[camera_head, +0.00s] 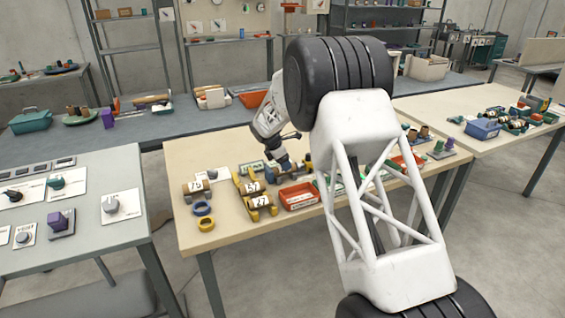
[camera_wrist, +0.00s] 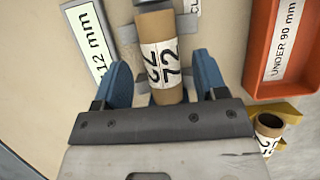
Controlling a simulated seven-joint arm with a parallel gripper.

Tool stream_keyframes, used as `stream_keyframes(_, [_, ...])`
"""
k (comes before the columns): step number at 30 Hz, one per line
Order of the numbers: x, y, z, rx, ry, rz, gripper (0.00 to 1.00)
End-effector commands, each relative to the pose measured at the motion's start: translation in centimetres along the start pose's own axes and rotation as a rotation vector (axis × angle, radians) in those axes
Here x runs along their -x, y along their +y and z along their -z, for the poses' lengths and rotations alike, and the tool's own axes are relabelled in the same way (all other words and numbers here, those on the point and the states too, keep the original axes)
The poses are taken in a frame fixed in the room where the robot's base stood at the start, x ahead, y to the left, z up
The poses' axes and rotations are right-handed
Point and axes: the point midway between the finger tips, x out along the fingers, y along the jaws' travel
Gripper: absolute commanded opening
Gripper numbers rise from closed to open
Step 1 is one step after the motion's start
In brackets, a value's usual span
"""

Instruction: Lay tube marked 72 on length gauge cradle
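The brown cardboard tube (camera_wrist: 156,28) with a white label marked 72 lies lengthwise between my fingers in the wrist view. My gripper (camera_wrist: 161,66) has its blue fingers on either side of the tube, and a gap shows on each side. The tube's near end is hidden by the gripper body. Grey fixture parts (camera_wrist: 128,34) show beside and under the tube, likely the length gauge. I cannot tell how the tube rests on it. In the head view my gripper (camera_head: 284,163) is low over the middle of the table, and the tube there is mostly hidden.
A red tray (camera_wrist: 258,88) marked UNDER 90 mm stands close to the right finger. A 112 mm label (camera_wrist: 88,38) lies left.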

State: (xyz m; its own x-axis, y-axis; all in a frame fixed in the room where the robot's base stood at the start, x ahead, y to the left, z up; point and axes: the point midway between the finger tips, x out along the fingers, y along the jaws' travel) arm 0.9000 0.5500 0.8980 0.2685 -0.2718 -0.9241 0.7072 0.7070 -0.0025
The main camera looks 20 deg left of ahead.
Motion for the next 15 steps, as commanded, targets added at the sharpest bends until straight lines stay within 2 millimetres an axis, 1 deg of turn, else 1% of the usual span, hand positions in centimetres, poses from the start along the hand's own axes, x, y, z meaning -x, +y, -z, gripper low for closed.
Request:
stream_keyframes(10, [0.11,0.0,-0.05,0.0,0.0,0.0,0.67])
stream_keyframes(15, [0.78,-0.01,-0.33,0.0,0.0,0.0,0.67])
